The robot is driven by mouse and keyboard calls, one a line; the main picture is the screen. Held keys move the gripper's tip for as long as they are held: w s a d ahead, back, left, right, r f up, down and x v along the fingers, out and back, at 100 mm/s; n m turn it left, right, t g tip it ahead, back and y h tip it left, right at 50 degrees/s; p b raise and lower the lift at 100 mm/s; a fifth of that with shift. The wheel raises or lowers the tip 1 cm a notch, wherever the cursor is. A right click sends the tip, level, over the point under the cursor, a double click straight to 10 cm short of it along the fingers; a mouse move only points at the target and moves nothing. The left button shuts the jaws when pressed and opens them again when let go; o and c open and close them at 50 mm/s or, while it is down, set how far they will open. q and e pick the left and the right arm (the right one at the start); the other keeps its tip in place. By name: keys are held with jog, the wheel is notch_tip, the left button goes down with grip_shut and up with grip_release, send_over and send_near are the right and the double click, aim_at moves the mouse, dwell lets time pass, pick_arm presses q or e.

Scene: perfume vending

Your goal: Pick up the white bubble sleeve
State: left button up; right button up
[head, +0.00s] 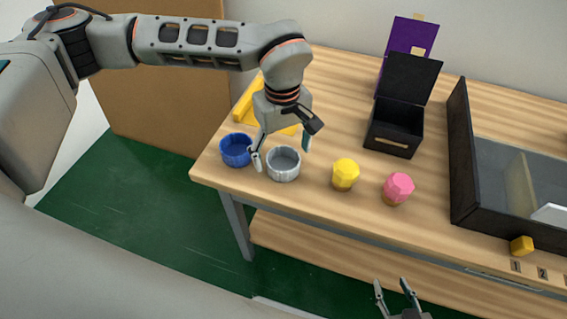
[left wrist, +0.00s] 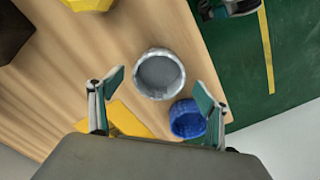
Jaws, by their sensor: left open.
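The white bubble sleeve (head: 284,172), a short round whitish ring with a grey inside, stands upright near the left end of the wooden table. It also shows in the left wrist view (left wrist: 159,74), a little beyond the fingertips. My left gripper (head: 281,150) is open and empty just above and behind the sleeve, pointing down, with a finger towards each side of it. I cannot tell whether a finger touches it. In the left wrist view, the open fingers (left wrist: 160,89) show on both sides. My right gripper (head: 393,286) is open and empty, low in front of the table.
A blue bubble sleeve (head: 236,151) stands close left of the white one. A yellow faceted piece (head: 346,174) and a pink one (head: 398,188) stand to the right. Behind are a yellow object (head: 246,104) and an open black box (head: 394,140). A dark tray (head: 461,160) fills the right.

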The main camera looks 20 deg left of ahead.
aim_at(283, 168)
pick_arm(q)
notch_tip(283, 168, down, 3)
jog(key=shift+f, duration=0.2)
jog(key=c, duration=1)
jog(key=shift+o, duration=0.2)
jog(key=shift+r, duration=0.15)
